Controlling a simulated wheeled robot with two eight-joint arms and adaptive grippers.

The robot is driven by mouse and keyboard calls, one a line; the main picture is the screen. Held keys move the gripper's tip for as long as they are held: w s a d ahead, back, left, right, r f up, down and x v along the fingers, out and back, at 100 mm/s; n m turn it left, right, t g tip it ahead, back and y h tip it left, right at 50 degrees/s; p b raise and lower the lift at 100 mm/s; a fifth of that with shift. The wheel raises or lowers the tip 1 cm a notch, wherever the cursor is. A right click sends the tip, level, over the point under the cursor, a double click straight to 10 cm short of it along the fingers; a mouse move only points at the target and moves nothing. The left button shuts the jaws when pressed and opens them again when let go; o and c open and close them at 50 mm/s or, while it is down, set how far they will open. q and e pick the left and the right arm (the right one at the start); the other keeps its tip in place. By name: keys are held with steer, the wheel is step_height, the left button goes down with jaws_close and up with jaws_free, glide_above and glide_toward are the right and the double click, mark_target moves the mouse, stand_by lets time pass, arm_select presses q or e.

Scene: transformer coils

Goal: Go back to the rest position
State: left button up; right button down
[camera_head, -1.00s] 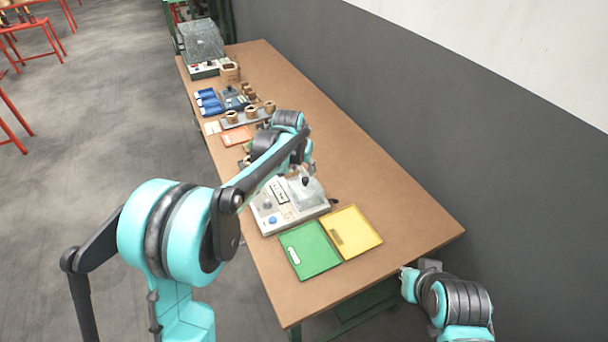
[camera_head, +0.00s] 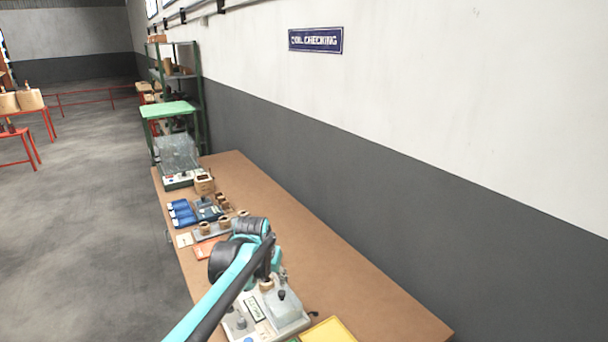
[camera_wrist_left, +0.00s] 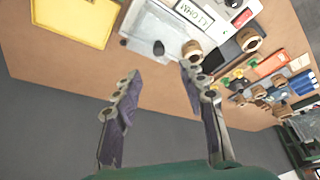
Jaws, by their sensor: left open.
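My left arm comes in from the lower left in the head view, and its wrist hangs over the workbench (camera_head: 350,285). Its gripper is mostly hidden there behind the arm. In the left wrist view my left gripper (camera_wrist_left: 160,73) is open, with two separated fingers and nothing held between them. A tan coil (camera_wrist_left: 192,51) shows just beyond the right-hand finger, and another coil (camera_wrist_left: 248,38) stands farther right. The grey tester (camera_head: 285,309) lies below the arm; it also shows in the left wrist view (camera_wrist_left: 165,22). My right gripper is out of view.
A yellow tray (camera_head: 328,331) is at the near end. Blue bins (camera_head: 182,212), a coil rack (camera_head: 212,231) and an orange card (camera_head: 208,249) line the left side. A green shelf (camera_head: 188,100) stands beyond. The bench's right side is clear, beside the wall (camera_head: 400,190).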

arm_select(q)
steer(key=s+a+r, duration=0.3)
steer(key=s+r, duration=0.1)
steer(key=s, duration=0.5)
steer(key=s+a+f+n+t, duration=0.1)
steer(key=s+a+f, duration=0.1)
steer(key=s, duration=0.8)
steer(key=s+a+f+n+t, duration=0.1)
steer(key=s+f, duration=0.2)
steer(key=s, duration=0.8)
steer(key=shift+a+f+t+y, duration=0.3)
steer(key=shift+a+f+y, duration=0.1)
